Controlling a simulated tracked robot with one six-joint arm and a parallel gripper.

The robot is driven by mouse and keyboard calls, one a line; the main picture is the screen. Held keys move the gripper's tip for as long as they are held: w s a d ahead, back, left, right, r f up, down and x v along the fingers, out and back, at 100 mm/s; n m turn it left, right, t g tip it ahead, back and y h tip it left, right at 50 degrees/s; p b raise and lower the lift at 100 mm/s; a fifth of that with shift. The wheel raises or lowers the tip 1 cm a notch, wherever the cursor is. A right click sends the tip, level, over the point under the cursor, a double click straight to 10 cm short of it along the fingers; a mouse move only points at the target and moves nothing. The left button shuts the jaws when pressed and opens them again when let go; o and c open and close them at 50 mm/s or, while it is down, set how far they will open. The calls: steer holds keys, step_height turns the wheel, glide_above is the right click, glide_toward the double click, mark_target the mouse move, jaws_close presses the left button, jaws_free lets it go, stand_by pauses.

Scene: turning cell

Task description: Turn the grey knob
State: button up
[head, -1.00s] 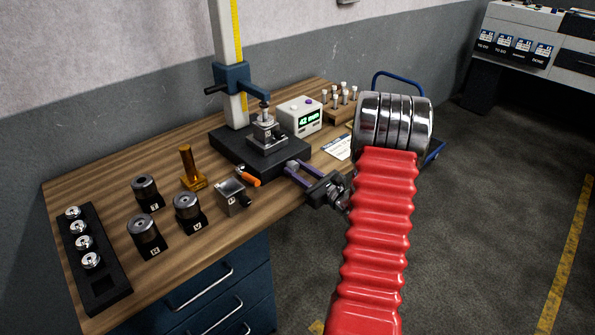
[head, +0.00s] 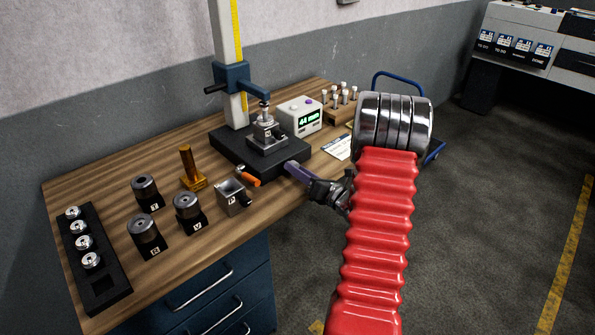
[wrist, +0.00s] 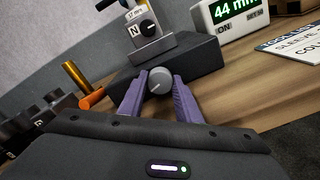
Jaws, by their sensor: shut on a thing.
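The grey knob (wrist: 159,80) is a round dial with a pale pointer line, at the front of the black gauge base (wrist: 190,58) in the wrist view. My gripper (wrist: 160,92) has its purple fingers on either side of the knob, shut on it. In the head view, my gripper (head: 292,167) reaches the front right of the base, and the knob is hidden by the fingers. The display box (head: 301,118) reads 44 mm, also in the wrist view (wrist: 230,12).
Left of the base stand a small grey box block (head: 233,198), an orange-handled tool (head: 247,179) and a brass post (head: 190,167). Dark cylinders and a black rack (head: 106,270) are farther left on the wooden bench (head: 105,180). A printed card (head: 338,147) lies at right.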

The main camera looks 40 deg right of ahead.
steer(key=shift+d, duration=0.15)
steer(key=o, duration=1.1)
steer(key=shift+c, duration=0.2)
steer(key=n, duration=0.9)
steer(key=s, duration=1.3)
steer(key=a+r+n+g+y, duration=0.2)
steer(key=a+n, duration=0.3)
steer(key=a, duration=0.5)
steer(key=a+r+n+g+y, duration=0.2)
steer(key=a+n+g+y, duration=0.2)
steer(key=a, duration=0.6)
steer(key=a+r+n+g+y, duration=0.3)
steer(key=a+n, duration=0.4)
steer(key=a, duration=0.3)
steer(key=shift+w+n+g, duration=0.15)
steer(key=shift+n+g, duration=0.15)
steer(key=shift+g, duration=0.6)
